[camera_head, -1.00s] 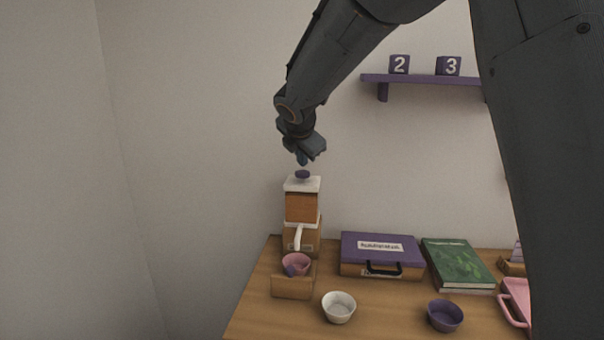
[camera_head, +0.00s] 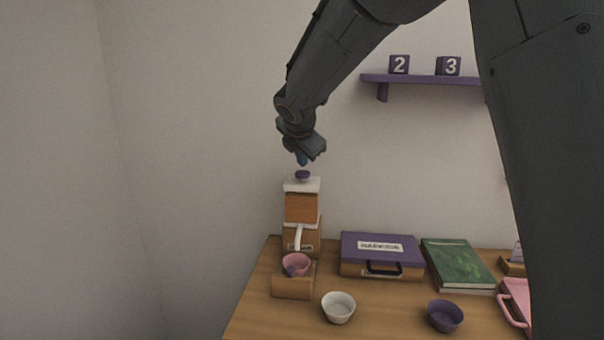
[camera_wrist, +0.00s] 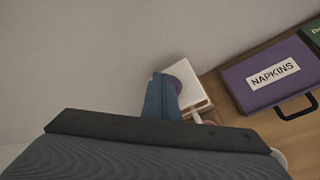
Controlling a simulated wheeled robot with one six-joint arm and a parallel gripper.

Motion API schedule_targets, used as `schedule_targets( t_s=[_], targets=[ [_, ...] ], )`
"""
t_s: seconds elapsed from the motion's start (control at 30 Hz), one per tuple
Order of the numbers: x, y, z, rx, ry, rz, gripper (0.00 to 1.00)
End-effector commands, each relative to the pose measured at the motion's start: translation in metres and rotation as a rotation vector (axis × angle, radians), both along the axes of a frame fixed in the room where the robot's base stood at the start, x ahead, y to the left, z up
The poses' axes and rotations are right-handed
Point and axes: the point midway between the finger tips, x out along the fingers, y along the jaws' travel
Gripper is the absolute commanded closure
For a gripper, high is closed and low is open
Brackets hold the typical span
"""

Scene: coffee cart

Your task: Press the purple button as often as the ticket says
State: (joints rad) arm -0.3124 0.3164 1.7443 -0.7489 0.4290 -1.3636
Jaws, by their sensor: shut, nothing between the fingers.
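The purple button (camera_head: 302,175) sits on the white top of a wooden coffee machine (camera_head: 301,207) at the table's back left. My gripper (camera_head: 302,160) is shut and empty, pointing down just above the button; a small gap seems to show between them. In the wrist view the shut fingers (camera_wrist: 162,97) cover part of the purple button (camera_wrist: 182,80). Whether they touch cannot be told there. A ticket cannot be made out; a small purple-white piece (camera_head: 517,251) at the right edge is partly hidden by my arm.
A pink cup (camera_head: 296,264) stands in the wooden holder below the machine. A white bowl (camera_head: 339,307) and a purple bowl (camera_head: 445,315) are in front. A purple napkins case (camera_head: 382,247) and green book (camera_head: 458,264) lie to the right. A shelf (camera_head: 425,79) holds number blocks.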

Motion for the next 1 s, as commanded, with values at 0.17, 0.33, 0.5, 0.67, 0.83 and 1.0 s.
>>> schedule_targets(
  t_s=[0.17,0.33,0.5,0.67,0.83,1.0],
  targets=[
    [0.0,0.0,0.0,0.0,0.0,0.0,1.0],
    [0.0001,-0.0001,-0.0004,0.0,0.0,0.0,1.0],
    [-0.0001,-0.0002,-0.0054,0.0,0.001,-0.001,1.0],
    [-0.0002,-0.0001,-0.0089,0.001,0.0,-0.001,1.0],
    [-0.0003,-0.0001,-0.0084,0.001,0.0,-0.001,1.0],
    [-0.0002,-0.0001,-0.0087,0.0,0.0,0.0,1.0]
  ],
)
